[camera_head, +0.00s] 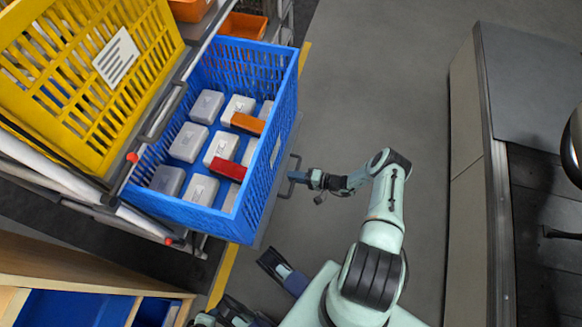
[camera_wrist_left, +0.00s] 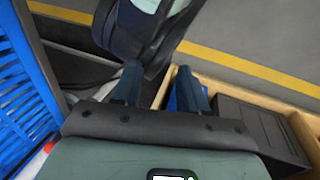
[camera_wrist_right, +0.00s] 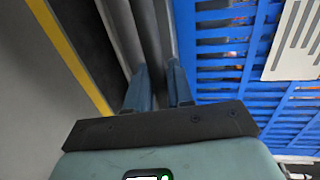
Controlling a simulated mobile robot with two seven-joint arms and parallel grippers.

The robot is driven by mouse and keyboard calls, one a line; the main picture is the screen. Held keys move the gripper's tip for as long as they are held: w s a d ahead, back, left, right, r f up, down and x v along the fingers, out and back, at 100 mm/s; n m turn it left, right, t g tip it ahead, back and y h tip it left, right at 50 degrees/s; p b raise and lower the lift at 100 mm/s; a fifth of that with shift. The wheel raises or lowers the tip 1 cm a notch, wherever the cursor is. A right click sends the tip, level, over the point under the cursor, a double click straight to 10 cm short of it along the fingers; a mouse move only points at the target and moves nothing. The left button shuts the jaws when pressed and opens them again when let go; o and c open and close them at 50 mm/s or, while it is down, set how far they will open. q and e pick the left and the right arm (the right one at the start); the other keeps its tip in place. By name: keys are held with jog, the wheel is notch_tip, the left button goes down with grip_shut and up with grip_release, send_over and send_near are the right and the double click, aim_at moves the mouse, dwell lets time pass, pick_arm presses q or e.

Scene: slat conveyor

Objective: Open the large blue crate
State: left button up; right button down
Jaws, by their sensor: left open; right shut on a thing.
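The large blue crate (camera_head: 281,110) is in the head view with an open top, sitting left of my right gripper. Several pale boxes lie in it, with an orange box (camera_head: 248,124) and a red box (camera_head: 229,168). A dark handle (camera_head: 291,190) sticks out along its right side. My right gripper (camera_head: 305,178) is shut on this handle. In the right wrist view the grey bar of the handle (camera_wrist_right: 148,35) runs between the fingers, and the crate's slatted wall (camera_wrist_right: 225,60) is close by. My left gripper (camera_wrist_left: 157,88) is open and apart from the crate.
A yellow crate (camera_head: 170,45) leans at the upper left, beside the blue crate. A wooden shelf unit (camera_head: 60,262) with blue bins stands at the lower left. A grey cabinet (camera_head: 465,130) is on the right. The floor between is clear.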

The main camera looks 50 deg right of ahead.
jog(key=c, duration=1.1)
grip_release()
jog(key=shift+c, duration=0.2)
jog(key=shift+s+d, duration=0.1)
pick_arm(q)
jog(key=shift+s+d+r+g+p, duration=0.15)
jog(key=shift+s+d+r+p, duration=0.1)
jog(key=shift+s+r+p, duration=0.2)
jog(key=shift+s+d+r+g+p, duration=0.2)
jog(key=shift+s+d+r, duration=0.1)
jog(key=shift+s, duration=0.25)
pick_arm(e)
jog(key=v, duration=1.3)
jog(key=shift+s+r, duration=0.1)
